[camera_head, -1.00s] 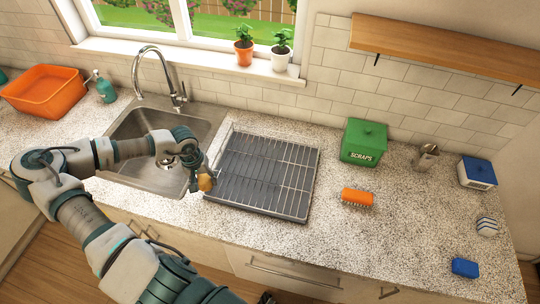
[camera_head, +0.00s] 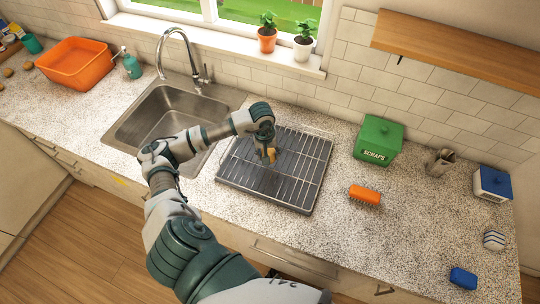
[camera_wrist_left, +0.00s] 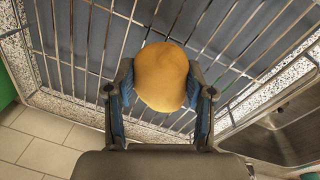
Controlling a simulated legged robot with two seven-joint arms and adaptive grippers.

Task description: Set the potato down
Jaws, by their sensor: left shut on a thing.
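The potato (camera_wrist_left: 161,77) is yellow-brown and sits between the fingers of my left gripper (camera_wrist_left: 160,100) in the left wrist view. The gripper is shut on it. In the head view the left gripper (camera_head: 267,152) points down over the dish rack (camera_head: 305,165), with the potato (camera_head: 269,156) at its tips. The wire bars of the rack (camera_wrist_left: 85,45) show behind the potato in the wrist view. I cannot tell whether the potato touches the bars. My right gripper is not in view.
The sink (camera_head: 165,115) lies left of the rack. A green scraps box (camera_head: 378,140) and an orange brush (camera_head: 364,194) are on its right. An orange tub (camera_head: 75,63) stands at far left, with small brown lumps beside it. The rack's bars look empty.

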